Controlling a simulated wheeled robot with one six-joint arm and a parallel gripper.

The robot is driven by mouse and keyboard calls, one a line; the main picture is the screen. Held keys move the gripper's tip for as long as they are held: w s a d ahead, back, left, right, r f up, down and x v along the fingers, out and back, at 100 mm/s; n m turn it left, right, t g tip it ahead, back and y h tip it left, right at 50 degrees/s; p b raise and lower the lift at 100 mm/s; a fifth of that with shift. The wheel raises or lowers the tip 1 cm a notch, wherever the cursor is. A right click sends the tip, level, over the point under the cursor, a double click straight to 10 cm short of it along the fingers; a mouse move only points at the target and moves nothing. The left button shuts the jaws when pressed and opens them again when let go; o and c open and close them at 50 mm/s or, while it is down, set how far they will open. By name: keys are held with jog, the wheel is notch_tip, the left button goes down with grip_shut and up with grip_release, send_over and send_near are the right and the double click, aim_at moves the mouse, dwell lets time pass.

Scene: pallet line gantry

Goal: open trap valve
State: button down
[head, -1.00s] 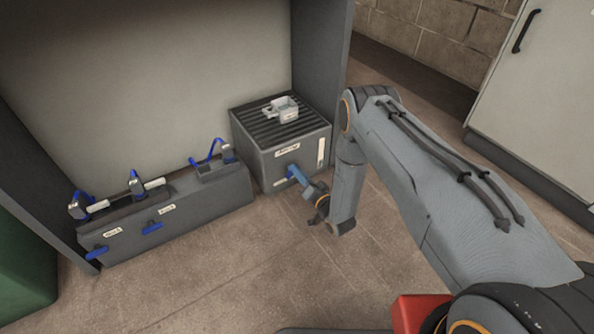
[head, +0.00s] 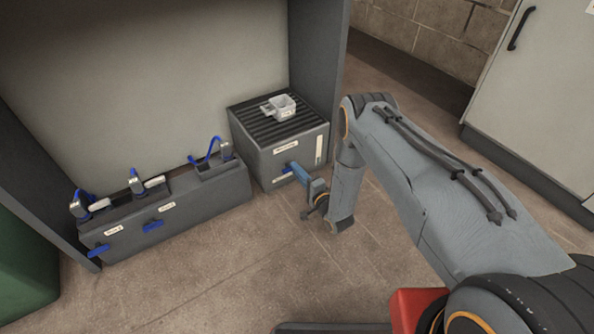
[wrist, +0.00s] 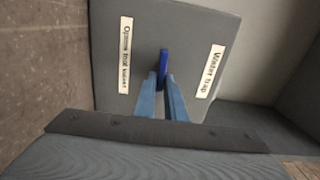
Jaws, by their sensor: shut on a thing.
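The water trap is a grey box (head: 262,160) with a dark slatted top, standing at the right end of the bay in the head view. The wrist view shows its front face (wrist: 190,28) with a "Water trap" label (wrist: 210,72). A dark blue valve handle (wrist: 163,56) sticks out of that face between two labels. My gripper (wrist: 163,84) is shut on this handle, with one light blue finger on each side. In the head view my gripper (head: 292,170) reaches the box front and hides most of the handle.
A bay side wall (head: 318,60) rises behind the box. The floor in front is clear.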

dwell(0.4)
jog(key=c, duration=1.8)
grip_release()
jog(key=p+v, duration=0.3)
jog(key=v, duration=0.5)
jog(key=shift+w, duration=0.1)
